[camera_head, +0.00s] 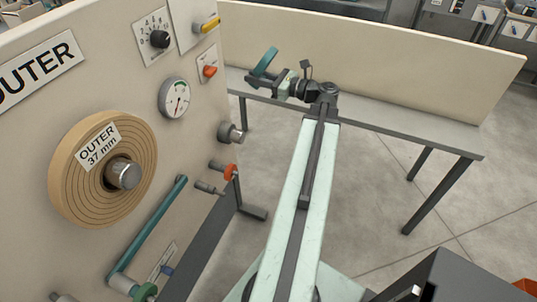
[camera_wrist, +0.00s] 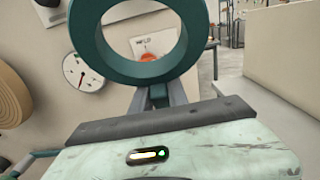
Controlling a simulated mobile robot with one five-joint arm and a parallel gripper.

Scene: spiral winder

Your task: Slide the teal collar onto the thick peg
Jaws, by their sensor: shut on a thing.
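The teal collar (camera_head: 264,62) is a wide ring, held up on edge, near the panel's right edge in the head view. My gripper (camera_head: 279,79) is shut on it. In the wrist view the collar (camera_wrist: 140,74) fills the upper middle, with my gripper (camera_wrist: 155,93) at its lower rim. An orange knob (camera_wrist: 149,56) on the panel shows through its hole. A thick grey metal peg (camera_head: 230,133) sticks out of the panel, bare, below the collar and apart from it. A thinner grey peg (camera_head: 207,188) stands lower on the panel.
The panel carries a tan wound coil (camera_head: 65,190) on a metal hub (camera_head: 124,174), a gauge (camera_head: 174,98), knobs, a teal bar (camera_head: 150,225) and an orange piece (camera_head: 231,172). A grey bench (camera_head: 400,140) with a beige back board (camera_head: 400,65) stands behind my arm. Open floor lies between.

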